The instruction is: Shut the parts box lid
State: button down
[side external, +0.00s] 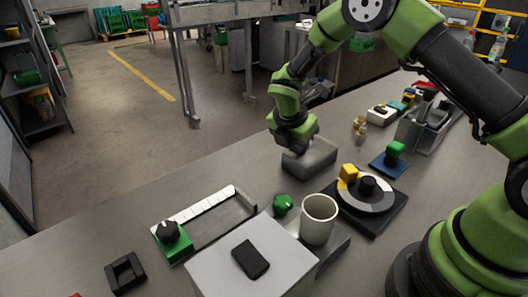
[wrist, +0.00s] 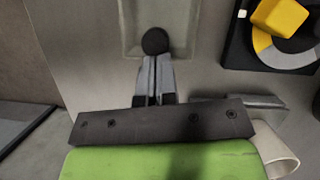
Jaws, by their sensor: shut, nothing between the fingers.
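A low grey box (side external: 318,154) with rounded edges sits on the bench at mid picture in the side view; I take it to be the parts box. In the wrist view its pale top (wrist: 183,22) has a raised-looking rim. A dark round knob (wrist: 155,41) shows at its near edge, right at my fingertips. My gripper (side external: 299,147) is over the box's left part, its fingers shut and empty. In the wrist view my gripper (wrist: 154,62) points at the knob; I cannot tell whether they touch. How far the lid is open is unclear.
A round dial with a yellow block (side external: 348,173) stands right of the box. A cream cup (side external: 319,220) and green knob (side external: 283,204) are nearer. A white-strip tray (side external: 208,205) lies front left, behind a white box (side external: 215,262). Bench left of the grey box is clear.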

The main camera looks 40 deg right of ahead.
jog(key=s+a+r, duration=0.2)
jog(key=a+r, duration=0.5)
jog(key=r, duration=0.2)
jog(key=s+r+m+y, duration=0.2)
jog(key=s+r+m, duration=0.2)
jog(key=r+m, duration=0.3)
jog(key=s+r+m+t+y, duration=0.2)
jog(key=s+r+m+t, duration=0.1)
jog(key=s+m, duration=0.5)
jog(key=s+r+m+t+y, duration=0.2)
jog(key=s+r+m+t, duration=0.1)
jog(key=s+m, duration=0.6)
jog(key=shift+s+r, duration=0.25)
jog(key=shift+r, duration=0.65)
